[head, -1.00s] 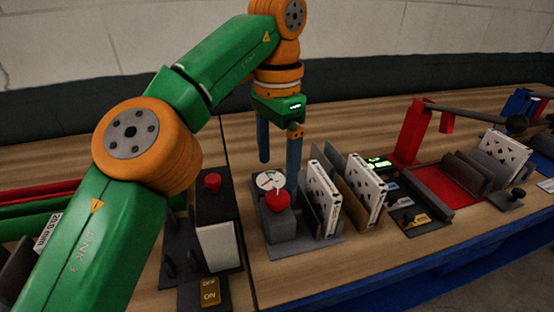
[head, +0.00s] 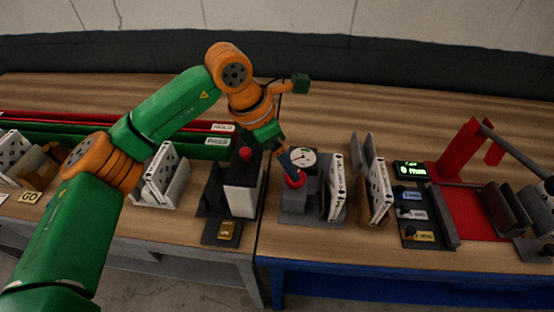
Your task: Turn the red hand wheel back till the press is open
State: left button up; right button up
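The red hand wheel (head: 297,182) sits on the grey press (head: 293,205), near the middle of the head view. A round white dial gauge (head: 302,157) is just behind it. A white filter plate with dark holes (head: 336,190) stands upright in the press's right part. How far the press is open cannot be made out. My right gripper is out of view.
Left of the press stands a black-and-white unit with a red button (head: 245,153) and a yellow switch (head: 227,229). Right are another upright filter (head: 379,193), a lit green display (head: 409,168) and a red lever frame (head: 462,150). Bare wood lies behind.

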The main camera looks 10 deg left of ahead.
pick_arm(q)
jog(key=shift+m, duration=0.6)
jog(key=p+x, duration=0.2)
jog(key=x, duration=0.4)
jog(key=shift+w+f+p, duration=0.15)
jog(key=shift+f+p, duration=0.05)
jog(key=shift+p, duration=0.1)
jog(key=shift+d+f, duration=0.15)
jog(key=shift+d, duration=0.05)
jog(key=c, duration=1.4)
jog(key=shift+o, duration=0.2)
jog(key=shift+f+n+t+b, duration=0.4)
jog(key=shift+n+b, duration=0.2)
jog(key=shift+b, duration=0.65)
jog(key=shift+r+n+b, duration=0.15)
jog(key=shift+n+b, duration=0.15)
jog(key=shift+b, duration=0.05)
jog(key=shift+r, duration=0.25)
jog(key=o, duration=1.4)
jog(key=shift+c, duration=0.2)
